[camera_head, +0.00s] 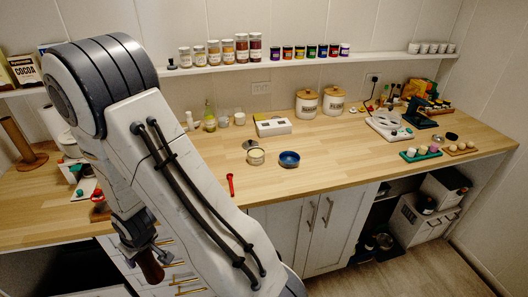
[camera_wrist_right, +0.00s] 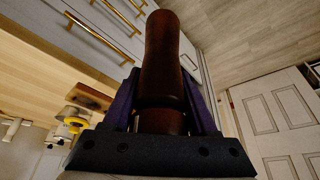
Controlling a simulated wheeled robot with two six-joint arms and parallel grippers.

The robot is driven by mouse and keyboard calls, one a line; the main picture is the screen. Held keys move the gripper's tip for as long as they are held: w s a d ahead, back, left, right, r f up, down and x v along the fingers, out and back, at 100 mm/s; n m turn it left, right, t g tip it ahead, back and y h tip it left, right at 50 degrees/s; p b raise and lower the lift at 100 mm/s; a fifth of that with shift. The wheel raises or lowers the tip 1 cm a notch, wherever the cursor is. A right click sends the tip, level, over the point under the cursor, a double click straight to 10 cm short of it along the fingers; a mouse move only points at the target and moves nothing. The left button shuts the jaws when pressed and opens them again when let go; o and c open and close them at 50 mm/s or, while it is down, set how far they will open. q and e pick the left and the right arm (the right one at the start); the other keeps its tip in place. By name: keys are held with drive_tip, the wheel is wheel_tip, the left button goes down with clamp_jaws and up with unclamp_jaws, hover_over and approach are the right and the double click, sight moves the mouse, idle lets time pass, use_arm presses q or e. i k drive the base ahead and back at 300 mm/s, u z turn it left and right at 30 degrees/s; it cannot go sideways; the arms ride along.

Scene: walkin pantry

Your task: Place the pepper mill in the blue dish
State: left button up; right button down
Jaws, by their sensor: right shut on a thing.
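The pepper mill is dark reddish-brown wood. In the right wrist view the mill (camera_wrist_right: 163,62) stands out between the two fingers of my right gripper (camera_wrist_right: 165,92), which is shut on it. In the head view my right gripper (camera_head: 146,246) is at the lower left, in front of the counter's front edge, with the mill (camera_head: 150,267) hanging below it, low by the drawer fronts. The blue dish (camera_head: 289,159) sits on the counter near the middle, well to the right of and behind the gripper. It looks empty. My left gripper is not in view.
A cream tin (camera_head: 256,157) stands just left of the blue dish. A red tool (camera_head: 230,185) lies near the counter's front edge (camera_head: 340,181). A white box (camera_head: 273,126) and two lidded jars stand behind. Drawer handles (camera_head: 190,281) are near the mill.

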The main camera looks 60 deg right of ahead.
sight(289, 161)
drive_tip(key=z, duration=1.5)
